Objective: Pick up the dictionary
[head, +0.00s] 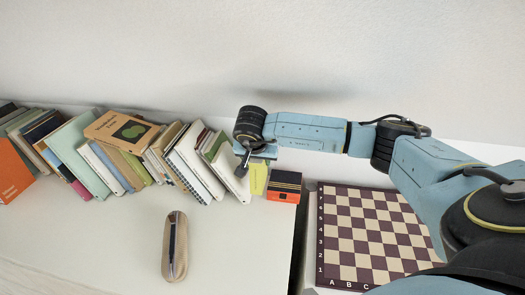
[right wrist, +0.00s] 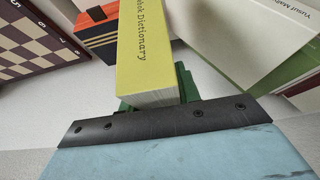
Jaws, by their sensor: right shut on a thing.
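The dictionary (right wrist: 145,50) is a yellow book with "Dictionary" on its spine in the right wrist view. In the head view the yellow dictionary (head: 258,179) stands at the right end of the book row. My right gripper (right wrist: 155,88) has its green fingers on both sides of the book and is shut on it. In the head view the right gripper (head: 246,160) reaches down at the dictionary's upper left, and its fingertips are partly hidden. I cannot tell whether the book touches the table. My left gripper is not in view.
Several leaning books (head: 110,165) fill the row to the left. A black and orange box-like object (head: 285,187) stands close on the right. A chessboard (head: 370,235) lies farther right, past a dark gap. A wooden case with a pen (head: 175,245) lies in front; the table around it is clear.

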